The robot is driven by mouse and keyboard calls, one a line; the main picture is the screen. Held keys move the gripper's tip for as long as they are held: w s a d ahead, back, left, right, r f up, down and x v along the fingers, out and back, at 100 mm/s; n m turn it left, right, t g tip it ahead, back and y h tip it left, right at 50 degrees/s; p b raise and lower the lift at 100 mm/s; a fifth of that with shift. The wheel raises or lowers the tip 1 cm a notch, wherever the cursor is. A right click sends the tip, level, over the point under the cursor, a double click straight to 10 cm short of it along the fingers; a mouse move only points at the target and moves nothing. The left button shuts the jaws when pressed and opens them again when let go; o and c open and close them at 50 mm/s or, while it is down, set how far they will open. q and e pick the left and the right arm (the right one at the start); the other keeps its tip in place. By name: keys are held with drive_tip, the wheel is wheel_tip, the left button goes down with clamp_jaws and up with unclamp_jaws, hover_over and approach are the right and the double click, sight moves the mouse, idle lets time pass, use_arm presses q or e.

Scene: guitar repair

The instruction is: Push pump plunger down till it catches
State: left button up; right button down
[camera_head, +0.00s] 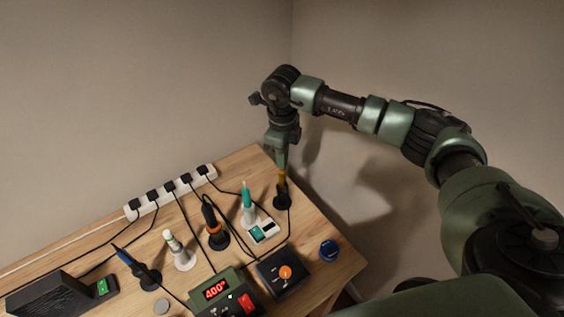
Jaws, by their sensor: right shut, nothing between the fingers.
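An upright tool with an amber upper part (282,182) stands in a dark round holder (282,202) near the table's far right edge. It looks like the pump, but it is too small for me to make out its plunger. My right gripper (280,166) points down directly over its top, shut with nothing held. The fingertips are at or very close to the top; I cannot tell whether they touch. My left gripper is out of view.
Cables run from a power strip (172,191). A soldering station (222,292) and a blue round container (328,250) sit in front.

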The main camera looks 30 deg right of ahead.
drive_tip(key=shift+f, duration=0.3)
drive_tip(key=shift+r, duration=0.15)
wheel_tip(320, 180, up, 8)
drive_tip(key=p, duration=0.4)
idle(0.4)
idle(0.5)
